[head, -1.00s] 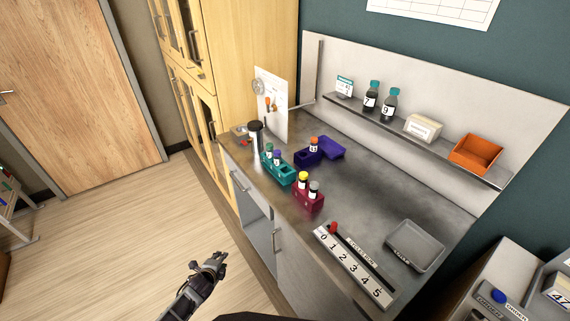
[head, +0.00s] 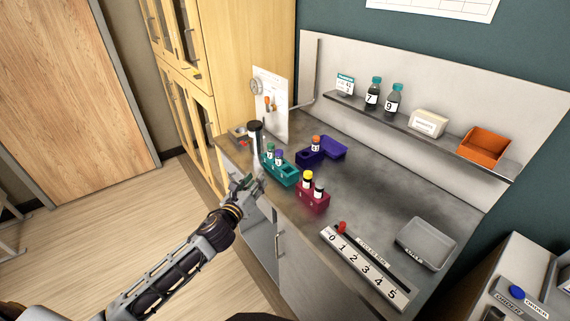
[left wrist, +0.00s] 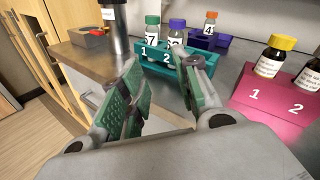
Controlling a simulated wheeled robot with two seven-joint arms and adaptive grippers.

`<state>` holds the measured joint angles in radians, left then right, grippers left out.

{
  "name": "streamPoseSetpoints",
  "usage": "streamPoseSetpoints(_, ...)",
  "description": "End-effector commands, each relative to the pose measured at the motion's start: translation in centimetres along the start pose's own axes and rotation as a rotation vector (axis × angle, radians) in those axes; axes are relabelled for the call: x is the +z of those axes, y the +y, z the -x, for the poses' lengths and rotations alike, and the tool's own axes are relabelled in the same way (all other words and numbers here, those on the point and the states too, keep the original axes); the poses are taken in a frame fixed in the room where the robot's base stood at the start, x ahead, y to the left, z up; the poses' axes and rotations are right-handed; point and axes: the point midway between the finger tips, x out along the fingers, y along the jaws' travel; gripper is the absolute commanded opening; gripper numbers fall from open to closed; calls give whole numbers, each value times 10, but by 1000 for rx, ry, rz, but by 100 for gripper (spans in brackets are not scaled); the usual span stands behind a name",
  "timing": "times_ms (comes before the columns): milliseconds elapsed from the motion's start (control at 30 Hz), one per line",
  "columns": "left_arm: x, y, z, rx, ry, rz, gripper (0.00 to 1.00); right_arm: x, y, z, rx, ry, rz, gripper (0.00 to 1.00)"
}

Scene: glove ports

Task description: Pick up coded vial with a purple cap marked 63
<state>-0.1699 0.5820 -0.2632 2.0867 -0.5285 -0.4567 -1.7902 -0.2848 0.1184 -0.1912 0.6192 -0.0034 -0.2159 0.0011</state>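The purple-capped vial (left wrist: 177,36) stands upright in slot 2 of the teal rack (left wrist: 154,67); its label is partly hidden by my finger, and the number cannot be read fully. It also shows in the head view (head: 279,158). A green-capped vial (left wrist: 152,32) marked 57 stands in slot 1, to its left. My left gripper (left wrist: 162,82) is open and empty, its fingers spread in front of the rack. In the head view the left gripper (head: 248,184) is at the counter's front edge, apart from the vials. My right gripper is not in view.
A maroon rack (head: 312,202) with yellow- and black-capped vials is right of the teal rack. A purple rack (head: 309,157) with an orange-capped vial is behind. A dark-topped cylinder (head: 254,133) stands left.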

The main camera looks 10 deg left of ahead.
Motion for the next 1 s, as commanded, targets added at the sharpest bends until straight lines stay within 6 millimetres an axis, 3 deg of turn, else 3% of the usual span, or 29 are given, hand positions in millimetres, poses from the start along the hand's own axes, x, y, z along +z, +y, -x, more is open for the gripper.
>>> streamPoseSetpoints(100, 16, -12, -2, -55, -39, -156, 32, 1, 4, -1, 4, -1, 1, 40)
streamPoseSetpoints(300, 26, -22, -5, -105, -75, -318, 32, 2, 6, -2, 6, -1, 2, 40)
streamPoseSetpoints(1000, 28, -24, -16, -111, -81, -339, 32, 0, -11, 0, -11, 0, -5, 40)
